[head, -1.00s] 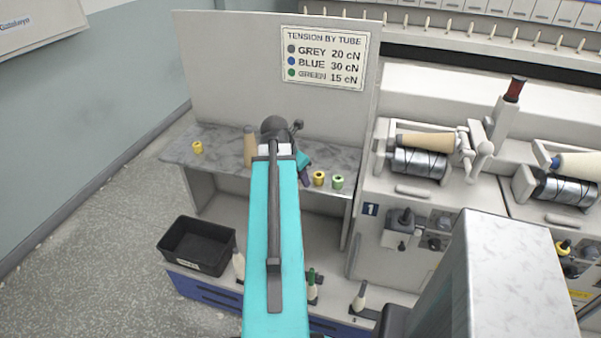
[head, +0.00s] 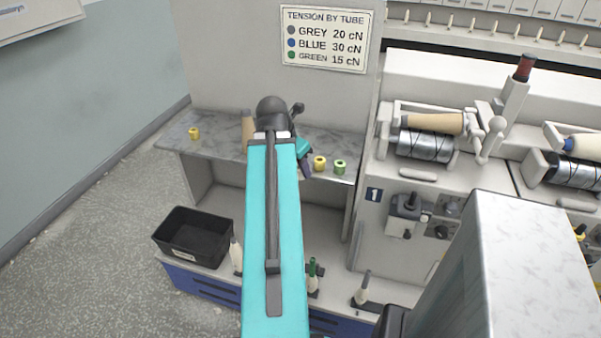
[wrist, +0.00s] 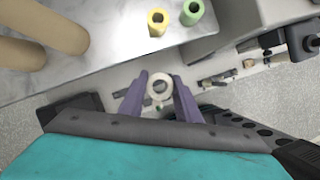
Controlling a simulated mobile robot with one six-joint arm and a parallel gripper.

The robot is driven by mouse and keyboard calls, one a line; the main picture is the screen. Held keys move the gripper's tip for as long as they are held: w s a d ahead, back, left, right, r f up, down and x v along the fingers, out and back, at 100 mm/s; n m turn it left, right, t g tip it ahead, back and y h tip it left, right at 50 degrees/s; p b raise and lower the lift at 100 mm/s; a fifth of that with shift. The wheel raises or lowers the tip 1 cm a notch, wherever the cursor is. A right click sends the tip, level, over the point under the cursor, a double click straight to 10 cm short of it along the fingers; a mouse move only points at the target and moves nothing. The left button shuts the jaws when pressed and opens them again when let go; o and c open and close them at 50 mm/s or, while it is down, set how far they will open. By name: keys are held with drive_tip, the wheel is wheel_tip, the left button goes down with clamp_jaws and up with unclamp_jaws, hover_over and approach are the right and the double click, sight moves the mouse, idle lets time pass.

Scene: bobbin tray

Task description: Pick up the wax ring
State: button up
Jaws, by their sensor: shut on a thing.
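A pale, whitish wax ring (wrist: 161,86) sits between the purple fingertips of my gripper (wrist: 160,90) in the wrist view, its round hole facing the camera. My gripper is shut on it and holds it just off the front edge of the grey marbled shelf (wrist: 112,75), clear of the shelf top. In the head view my gripper (head: 305,166) shows only as a small purple part beside my arm, and the held ring is hidden. A yellow ring (head: 319,163) and a green ring (head: 340,167) stand on the shelf to its right.
Another yellow ring (head: 194,133) stands at the shelf's left. A tan cone (head: 248,130) stands behind my arm. A black bin (head: 194,238) is below left. Winding unit 1 (head: 405,205) stands right of the shelf. Bobbins such as the green-tipped one (head: 312,275) stand below.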

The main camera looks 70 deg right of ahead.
sight(299, 175)
drive_tip(key=shift+s+a+f+b, duration=0.2)
drive_tip(key=shift+a+b, duration=0.35)
drive_tip(key=shift+b, duration=2)
drive_tip(key=shift+s+a+b, duration=0.1)
drive_tip(key=shift+a+b, duration=0.25)
drive_tip(key=shift+b, duration=0.8)
drive_tip(key=shift+s+a+r+b, duration=0.1)
drive_tip(key=shift+s+a+b, duration=0.1)
drive_tip(key=shift+a+b, duration=0.25)
drive_tip(key=shift+s+a+r+b, duration=0.1)
drive_tip(key=shift+s+a+b, duration=0.1)
drive_tip(key=shift+a, duration=0.35)
drive_tip(key=shift+a+r, duration=0.15)
drive_tip(key=shift+w, duration=0.1)
